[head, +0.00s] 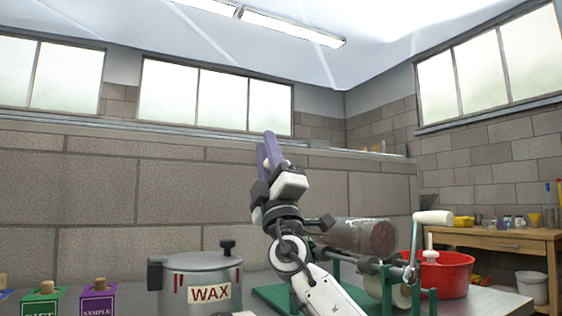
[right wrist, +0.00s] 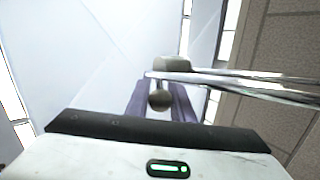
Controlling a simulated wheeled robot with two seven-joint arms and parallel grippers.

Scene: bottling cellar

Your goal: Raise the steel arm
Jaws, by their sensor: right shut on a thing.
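My right gripper (head: 268,150) points upward in the middle of the head view, its purple fingers high above the bench. In the right wrist view the purple fingers (right wrist: 168,100) are shut around a dark round knob (right wrist: 160,101). The knob sits by a grey end block (right wrist: 173,64). From this block the steel arm (right wrist: 262,84), two bright parallel rods, runs off to the right. In the head view the rods cannot be made out. My left gripper is not in view.
A pot labelled WAX (head: 190,272) stands left of my right arm. Green (head: 41,296) and purple (head: 97,300) boxes are farther left. To the right are a speckled cylinder (head: 345,234), a crank with white grip (head: 433,217) and a red tub (head: 450,275).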

